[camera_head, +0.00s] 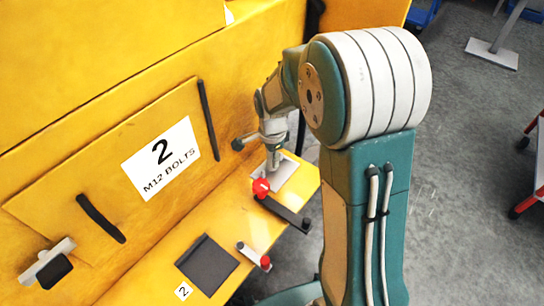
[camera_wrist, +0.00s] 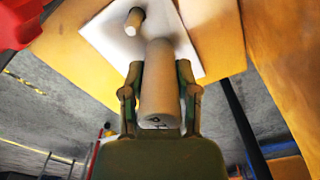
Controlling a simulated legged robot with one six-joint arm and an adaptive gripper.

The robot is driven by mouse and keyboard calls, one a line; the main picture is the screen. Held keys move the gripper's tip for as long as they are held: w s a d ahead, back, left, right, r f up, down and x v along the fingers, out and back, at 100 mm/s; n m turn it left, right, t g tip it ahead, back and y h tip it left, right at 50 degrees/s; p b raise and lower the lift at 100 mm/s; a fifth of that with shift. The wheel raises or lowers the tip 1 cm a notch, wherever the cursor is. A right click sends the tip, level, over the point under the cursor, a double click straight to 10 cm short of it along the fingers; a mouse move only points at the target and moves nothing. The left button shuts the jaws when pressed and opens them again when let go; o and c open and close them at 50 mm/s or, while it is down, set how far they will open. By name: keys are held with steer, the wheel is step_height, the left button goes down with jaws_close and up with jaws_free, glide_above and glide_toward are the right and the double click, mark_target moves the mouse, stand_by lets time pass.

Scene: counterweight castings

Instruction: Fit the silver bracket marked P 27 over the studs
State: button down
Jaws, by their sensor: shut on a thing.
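My gripper (camera_head: 272,150) points down at the far end of the yellow ledge. In the wrist view my gripper (camera_wrist: 160,75) has a finger on each side of a pale cylindrical post (camera_wrist: 160,95) and is shut on it. The post stands out from a flat light plate (camera_wrist: 103,32), which also shows as a silver plate (camera_head: 290,178) under my gripper in the head view. A short stud (camera_wrist: 134,18) shows beside the post on that plate. A partial dark mark is on the post's near end; I cannot read P 27. Whether the plate rests fully flat is unclear.
A sign (camera_head: 161,158) reads "2 M12 BOLTS". A silver and black clip (camera_head: 47,262) is at left.

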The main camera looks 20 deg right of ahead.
steer(key=shift+c, duration=1.3)
jaws_free()
steer(key=shift+f, duration=0.1)
step_height(320, 180, up, 20)
steer(key=s+n+t, duration=0.5)
steer(key=s+n, duration=1.1)
steer(key=s, duration=0.5)
steer(key=shift+f+t, duration=0.2)
steer(key=shift+t, duration=0.1)
